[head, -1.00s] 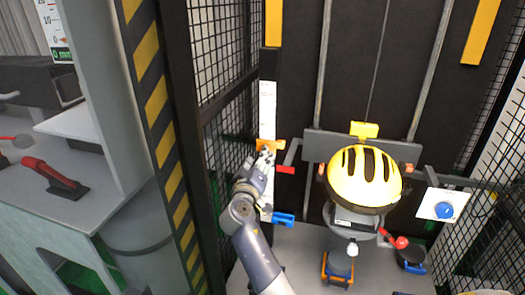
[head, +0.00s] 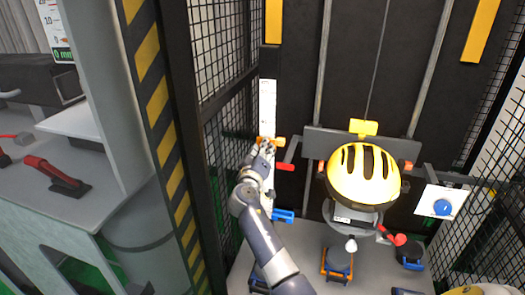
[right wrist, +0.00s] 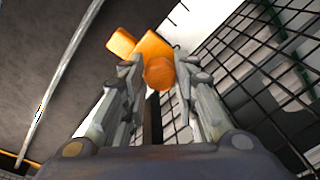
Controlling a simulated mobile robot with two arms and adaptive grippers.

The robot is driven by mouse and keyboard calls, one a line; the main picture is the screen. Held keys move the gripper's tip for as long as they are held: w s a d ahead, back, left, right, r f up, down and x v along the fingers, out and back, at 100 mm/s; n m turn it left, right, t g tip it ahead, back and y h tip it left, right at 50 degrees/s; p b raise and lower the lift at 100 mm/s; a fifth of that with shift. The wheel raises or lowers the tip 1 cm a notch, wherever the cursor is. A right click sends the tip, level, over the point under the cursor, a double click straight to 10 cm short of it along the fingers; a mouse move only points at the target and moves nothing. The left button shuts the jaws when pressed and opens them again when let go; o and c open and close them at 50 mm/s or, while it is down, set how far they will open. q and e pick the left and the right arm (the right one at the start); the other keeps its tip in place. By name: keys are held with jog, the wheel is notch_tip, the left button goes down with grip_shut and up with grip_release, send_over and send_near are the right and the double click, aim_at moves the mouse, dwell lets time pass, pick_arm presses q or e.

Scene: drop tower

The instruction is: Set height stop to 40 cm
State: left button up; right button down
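The height scale (head: 267,105) is a white upright strip on the left post of the tower; its marks are too small to read. The height stop is an orange slider (head: 280,142) on this strip, with a round orange knob (right wrist: 159,73) seen in the right wrist view. My right gripper (head: 263,150) is at the slider in the head view. In the right wrist view its two fingers (right wrist: 160,68) stand close on both sides of the knob and appear shut on it. The gripper hides part of the slider and the strip below.
A yellow helmet (head: 362,178) sits on a carriage right of the scale. A red-tipped lever (head: 285,167) and a blue clamp (head: 283,215) are close to my right arm. A striped post (head: 160,120) and mesh fence (head: 222,150) stand to the left. A blue button (head: 442,207) is at right.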

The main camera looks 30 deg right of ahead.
notch_tip(320, 180, up, 10)
jog(key=p, duration=0.4)
jog(key=shift+r, duration=0.15)
jog(key=c, duration=1.2)
grip_release()
jog(key=shift+c, duration=0.2)
jog(key=v, duration=1.2)
